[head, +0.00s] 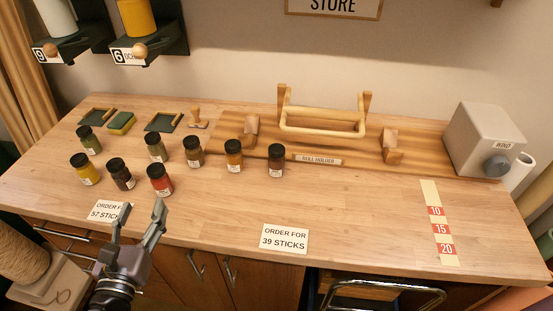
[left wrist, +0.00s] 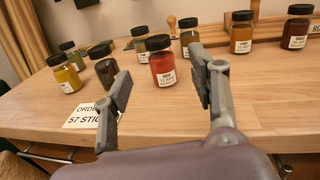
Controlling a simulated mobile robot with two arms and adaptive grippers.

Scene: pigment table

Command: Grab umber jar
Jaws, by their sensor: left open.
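A dark brown jar with a black lid (head: 121,178) stands upright in the front row on the table, between a yellow jar (head: 86,173) and a red jar (head: 160,184). The dark brown jar also shows in the left wrist view (left wrist: 106,72), partly behind a finger. Another brown jar (head: 276,166) stands farther right. The labels are too small to read, so which is umber is not certain. My left gripper (head: 138,208) is open and empty at the table's front edge, short of the jars. In the left wrist view, the red jar (left wrist: 163,70) shows between its fingers.
Olive and green jars (head: 157,151) and an amber jar (head: 234,160) stand close around. Order cards (head: 285,239) lie along the front edge. A wooden roll holder (head: 320,128) and a grey winder box (head: 483,138) are at the right. The middle front is clear.

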